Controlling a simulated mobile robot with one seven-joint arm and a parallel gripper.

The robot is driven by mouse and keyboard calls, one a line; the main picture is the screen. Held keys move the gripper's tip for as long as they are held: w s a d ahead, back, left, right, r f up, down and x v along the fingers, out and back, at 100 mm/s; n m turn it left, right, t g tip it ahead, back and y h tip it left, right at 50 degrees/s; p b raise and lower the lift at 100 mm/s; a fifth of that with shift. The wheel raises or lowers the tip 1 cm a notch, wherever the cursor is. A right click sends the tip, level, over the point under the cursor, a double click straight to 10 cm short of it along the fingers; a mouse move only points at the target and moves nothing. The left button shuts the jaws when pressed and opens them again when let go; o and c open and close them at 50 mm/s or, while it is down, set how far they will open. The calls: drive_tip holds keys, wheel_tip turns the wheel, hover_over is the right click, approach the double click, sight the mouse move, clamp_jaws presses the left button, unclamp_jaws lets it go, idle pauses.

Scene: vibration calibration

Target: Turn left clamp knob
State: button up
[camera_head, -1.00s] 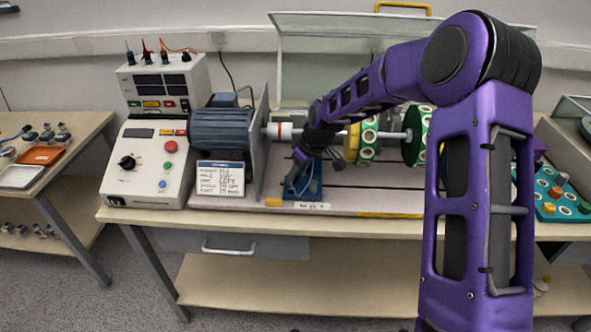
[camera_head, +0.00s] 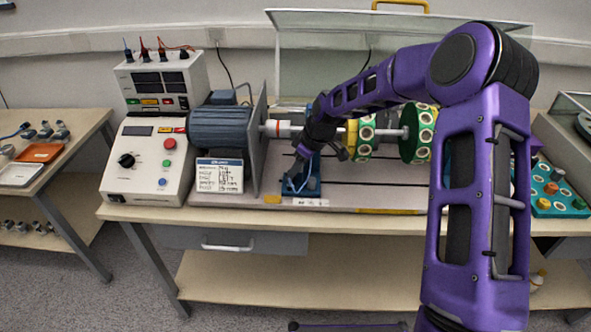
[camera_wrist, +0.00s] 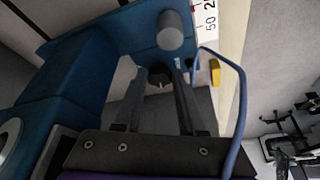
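The blue bearing stand (camera_head: 313,186) stands on the rig's bed under the shaft, and its blue body (camera_wrist: 62,72) fills the left of the wrist view. A grey round peg (camera_wrist: 170,32) sticks out of its blue plate. My gripper (camera_head: 297,172) reaches down at the stand's front left. In the wrist view my gripper (camera_wrist: 163,76) has its two dark fingers apart, with a small dark rounded part (camera_wrist: 158,80) between or behind their tips. I cannot tell whether this part is the left clamp knob, or whether the fingers touch it.
A grey motor (camera_head: 220,128) and its upright plate stand just left of my gripper. Green and yellow discs (camera_head: 418,135) sit on the shaft to the right. A control box (camera_head: 146,165) and a label card (camera_head: 220,176) are at left. A blue cable (camera_wrist: 243,100) loops beside the fingers.

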drive_tip(key=o, duration=0.4)
drive_tip(key=shift+o, duration=0.2)
drive_tip(key=shift+r, duration=0.15)
drive_tip(key=s+d, duration=0.2)
drive_tip(key=d, duration=0.1)
drive_tip(key=s+d, duration=0.1)
drive_tip(key=d, duration=0.3)
drive_tip(key=s+d, duration=0.2)
drive_tip(key=d, duration=0.2)
drive_tip(key=shift+s+r, duration=0.35)
drive_tip(key=shift+r, duration=0.05)
drive_tip(key=shift+d, duration=0.1)
